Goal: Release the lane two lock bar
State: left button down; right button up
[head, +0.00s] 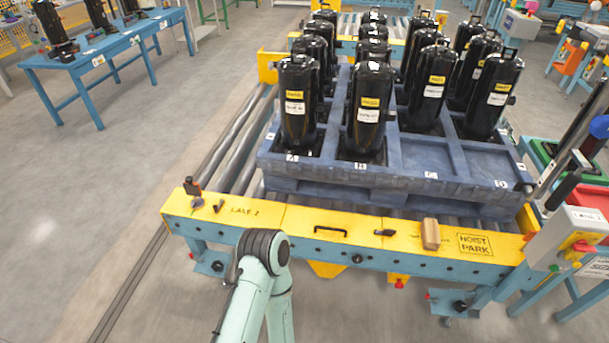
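The yellow end beam (275,220) across the front of the roller lane carries a "LANE 2" marking. At its left end stands a small dark lever (192,187) with a round grey piece (197,202) at its foot and a short dark part (219,206) beside it. I cannot tell which of these parts is the lock bar or whether it is locked. A pale green arm link of mine with a dark joint rises in front of the beam. Neither gripper's fingertips show.
A blue pallet (400,180) with several black compressors (367,105) sits on the rollers (235,140) behind the beam. A cardboard-coloured block (430,233) and a black handle (316,231) are on the beam. A control box (570,238) stands right. Floor at left is clear.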

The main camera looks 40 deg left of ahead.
aim_at(570, 254)
jog(key=u, duration=0.85)
jog(key=z, duration=1.65)
